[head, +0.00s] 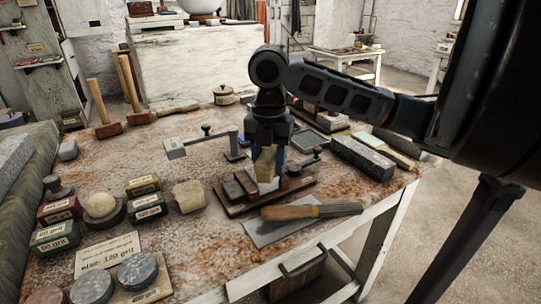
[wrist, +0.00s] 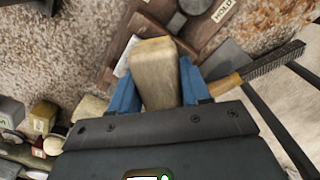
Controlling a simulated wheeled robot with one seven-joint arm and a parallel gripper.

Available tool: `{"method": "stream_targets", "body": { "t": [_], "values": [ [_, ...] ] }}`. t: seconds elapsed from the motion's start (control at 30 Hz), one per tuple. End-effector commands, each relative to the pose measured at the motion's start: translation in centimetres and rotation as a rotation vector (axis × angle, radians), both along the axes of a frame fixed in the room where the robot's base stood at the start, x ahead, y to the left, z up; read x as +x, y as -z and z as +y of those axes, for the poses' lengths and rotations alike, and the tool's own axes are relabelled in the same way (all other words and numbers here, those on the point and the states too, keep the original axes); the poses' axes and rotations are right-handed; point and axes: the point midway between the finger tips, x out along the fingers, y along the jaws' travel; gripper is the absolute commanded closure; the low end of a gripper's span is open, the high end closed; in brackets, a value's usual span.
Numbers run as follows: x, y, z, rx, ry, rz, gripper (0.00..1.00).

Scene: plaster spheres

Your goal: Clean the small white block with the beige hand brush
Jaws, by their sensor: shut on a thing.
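My gripper (head: 266,160) is shut on the beige hand brush (wrist: 155,70), a pale wooden block between the blue fingers. The brush (head: 264,166) points down over a dark brown wooden fixture (head: 240,207) near the table's front. A small white block (head: 268,185) shows partly under the brush, in the fixture. In the wrist view only a pale edge (wrist: 126,56) shows beside the brush, which hides the rest. I cannot tell whether the brush touches the white block.
A wood-handled tool (head: 310,211) lies on a grey sheet (head: 265,232) in front of the fixture. Labelled grit blocks (head: 150,208) and a round pale sphere (head: 100,205) stand left. A dark long block (head: 362,157) lies right. Mallets (head: 102,110) stand at the back left.

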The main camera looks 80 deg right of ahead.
Motion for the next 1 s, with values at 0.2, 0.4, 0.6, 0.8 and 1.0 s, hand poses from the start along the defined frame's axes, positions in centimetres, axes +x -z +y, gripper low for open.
{"method": "stream_targets", "body": {
  "t": [0.2,0.4,0.6,0.8,1.0],
  "values": [
    [0.1,0.0,0.7,0.0,0.0,-0.001,0.78],
    [0.2,0.0,2.0,0.0,-0.001,-0.001,0.78],
    [0.2,0.2,2.2,0.0,0.0,0.0,0.78],
    [0.1,0.2,1.9,-0.001,0.002,0.0,0.78],
    [0.0,0.2,0.6,-0.001,0.003,0.001,0.78]
  ]
}}
